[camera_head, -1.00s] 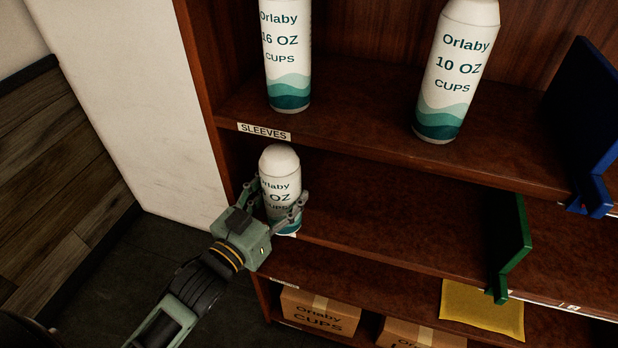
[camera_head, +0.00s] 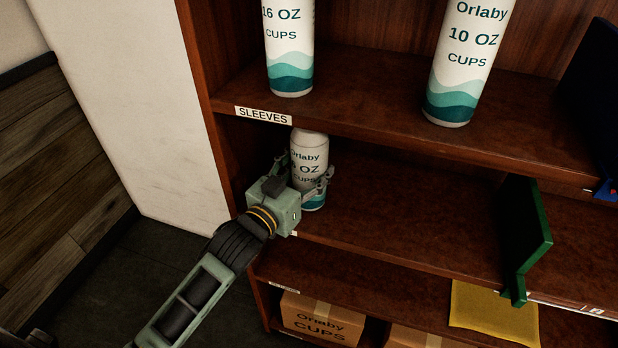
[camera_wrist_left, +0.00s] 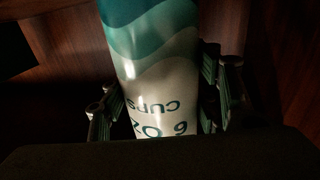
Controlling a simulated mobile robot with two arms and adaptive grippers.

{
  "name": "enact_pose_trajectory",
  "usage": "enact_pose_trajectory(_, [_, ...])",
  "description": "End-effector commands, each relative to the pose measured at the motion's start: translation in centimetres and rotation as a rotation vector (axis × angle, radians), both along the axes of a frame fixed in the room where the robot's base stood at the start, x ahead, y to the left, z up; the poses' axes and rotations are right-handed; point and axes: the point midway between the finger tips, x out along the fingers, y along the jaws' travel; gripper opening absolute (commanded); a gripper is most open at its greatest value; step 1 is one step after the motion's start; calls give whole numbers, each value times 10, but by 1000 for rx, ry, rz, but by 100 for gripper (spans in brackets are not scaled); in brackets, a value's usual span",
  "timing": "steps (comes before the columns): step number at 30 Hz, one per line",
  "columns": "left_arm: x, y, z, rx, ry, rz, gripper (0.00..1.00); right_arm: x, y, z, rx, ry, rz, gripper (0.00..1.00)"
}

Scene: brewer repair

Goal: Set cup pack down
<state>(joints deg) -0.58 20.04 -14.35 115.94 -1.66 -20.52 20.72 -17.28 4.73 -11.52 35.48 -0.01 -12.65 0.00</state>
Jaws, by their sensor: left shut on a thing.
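The cup pack (camera_head: 311,155) is a white sleeve with a teal wave band, lettered Orlaby, OZ and CUPS; part of its size number is hidden. It stands about upright in the left part of the middle shelf (camera_head: 400,230). My left gripper (camera_head: 308,184) is shut around its lower half from the front left. Whether its base touches the shelf board I cannot tell. In the left wrist view the cup pack (camera_wrist_left: 155,70) appears upside down between the two fingers. My right gripper is not in view.
On the shelf above stand a 16 OZ pack (camera_head: 290,60) and a 10 OZ pack (camera_head: 467,60). A green divider (camera_head: 526,240) is farther right on the middle shelf, with bare board between. A cardboard box (camera_head: 322,318) and a yellow packet (camera_head: 495,312) are below.

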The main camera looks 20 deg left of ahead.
Motion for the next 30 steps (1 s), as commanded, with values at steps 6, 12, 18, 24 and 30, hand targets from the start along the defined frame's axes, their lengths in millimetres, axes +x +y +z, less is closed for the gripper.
enact_pose_trajectory(6, [0, 0, -2, 0, -5, -1, 19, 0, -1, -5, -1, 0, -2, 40])
enact_pose_trajectory(12, [0, 0, -5, -1, -4, -1, 19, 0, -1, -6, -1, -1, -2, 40])
enact_pose_trajectory(18, [0, 0, -7, 0, -1, 0, 72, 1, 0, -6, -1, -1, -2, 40])
enact_pose_trajectory(24, [0, 0, -7, 0, -1, 0, 76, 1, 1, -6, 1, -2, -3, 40])
enact_pose_trajectory(30, [0, 0, -3, 0, -2, 0, 76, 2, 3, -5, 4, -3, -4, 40])
